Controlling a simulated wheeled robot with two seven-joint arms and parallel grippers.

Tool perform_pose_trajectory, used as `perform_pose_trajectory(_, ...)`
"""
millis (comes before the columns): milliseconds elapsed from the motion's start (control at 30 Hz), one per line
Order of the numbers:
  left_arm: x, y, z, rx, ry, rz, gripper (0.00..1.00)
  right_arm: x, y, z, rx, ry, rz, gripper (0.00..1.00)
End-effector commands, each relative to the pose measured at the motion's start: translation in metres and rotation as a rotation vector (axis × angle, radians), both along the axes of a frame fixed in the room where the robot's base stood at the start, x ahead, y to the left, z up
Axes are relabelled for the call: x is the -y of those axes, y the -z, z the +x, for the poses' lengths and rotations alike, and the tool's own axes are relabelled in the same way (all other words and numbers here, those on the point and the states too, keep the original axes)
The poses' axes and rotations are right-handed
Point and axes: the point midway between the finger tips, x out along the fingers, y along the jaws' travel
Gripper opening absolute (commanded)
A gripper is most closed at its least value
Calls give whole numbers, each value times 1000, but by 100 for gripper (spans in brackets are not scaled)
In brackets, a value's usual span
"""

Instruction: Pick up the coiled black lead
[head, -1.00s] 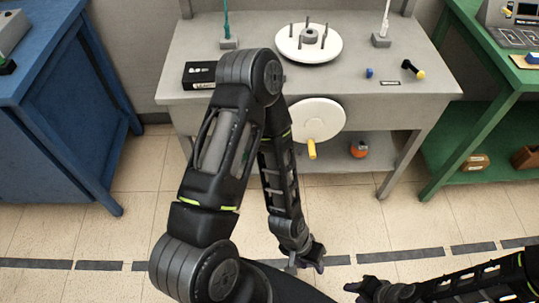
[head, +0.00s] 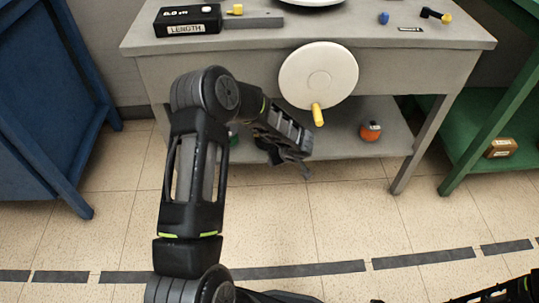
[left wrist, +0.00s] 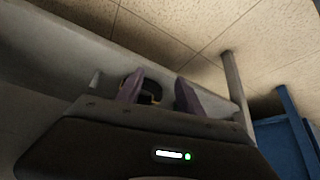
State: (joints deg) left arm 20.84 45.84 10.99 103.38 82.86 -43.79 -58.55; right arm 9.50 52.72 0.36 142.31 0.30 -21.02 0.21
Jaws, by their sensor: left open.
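In the left wrist view a dark curved loop (left wrist: 128,86) with a small orange-yellow patch shows partly behind and between my fingers. It may be the coiled black lead, but it is too dark to be sure. My left gripper (left wrist: 158,88) is open, its two purple fingers apart with nothing clearly held. In the head view my left gripper (head: 292,160) is at the front of the grey bench's lower shelf, below the worktop. No coiled lead can be made out in the head view; my left arm hides part of the shelf. My right gripper is out of frame.
The grey bench (head: 230,60) has a white disc (head: 320,75) with a yellow handle on its front. An orange-and-black item (head: 370,131) sits on the lower shelf. A black box (head: 188,20) is on top. Blue (head: 30,100) and green (head: 480,140) benches flank it.

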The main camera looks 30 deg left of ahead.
Motion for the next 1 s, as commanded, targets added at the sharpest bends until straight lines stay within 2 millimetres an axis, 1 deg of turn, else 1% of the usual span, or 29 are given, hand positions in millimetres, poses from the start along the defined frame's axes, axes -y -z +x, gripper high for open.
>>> perform_pose_trajectory(33, -7, 11, 2, -4, -29, -2, 44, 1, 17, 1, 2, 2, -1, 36)
perform_pose_trajectory(100, -13, 11, 2, -15, -57, -6, 44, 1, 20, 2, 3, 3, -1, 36)
perform_pose_trajectory(300, -16, 8, 1, -24, -71, -10, 44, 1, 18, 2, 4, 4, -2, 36)
perform_pose_trajectory(500, -16, 8, 2, -23, -71, -11, 44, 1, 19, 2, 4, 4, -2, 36)
perform_pose_trajectory(667, -26, 10, 8, -22, -72, -10, 44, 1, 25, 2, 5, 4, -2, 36)
perform_pose_trajectory(767, -41, 12, 15, -21, -74, -10, 44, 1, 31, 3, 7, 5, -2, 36)
perform_pose_trajectory(1000, -86, 13, 42, -20, -75, -11, 44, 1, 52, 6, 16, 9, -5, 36)
